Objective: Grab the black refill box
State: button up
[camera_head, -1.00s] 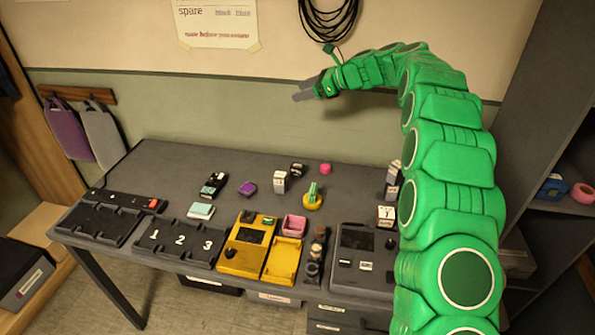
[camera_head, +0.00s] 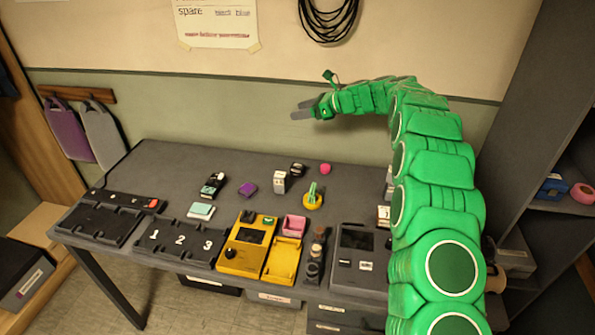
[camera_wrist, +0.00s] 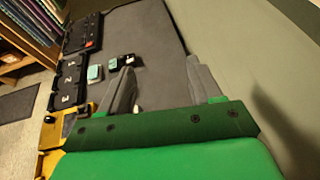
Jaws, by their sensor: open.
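A black box with a pale label (camera_head: 212,185) sits on the table's back left part and looks like the black refill box; its label is too small to read. In the wrist view a black box (camera_wrist: 126,60) shows just beyond the left finger, partly hidden by it. A smaller black item (camera_head: 297,169) lies farther right at the back. My gripper (camera_head: 298,110) is open and empty, high above the table's back edge near the wall, clear of every box. Its two spread fingers also show in the wrist view (camera_wrist: 163,82).
Black numbered trays (camera_head: 180,240) and a yellow station (camera_head: 247,250) line the front. A dark shelf stands right.

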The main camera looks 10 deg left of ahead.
aim_at(297, 165)
notch_tip(297, 165, down, 22)
jog(key=shift+f, duration=0.3)
jog(key=shift+x, duration=2.5)
jog(key=shift+c, duration=0.2)
jog(key=c, duration=1)
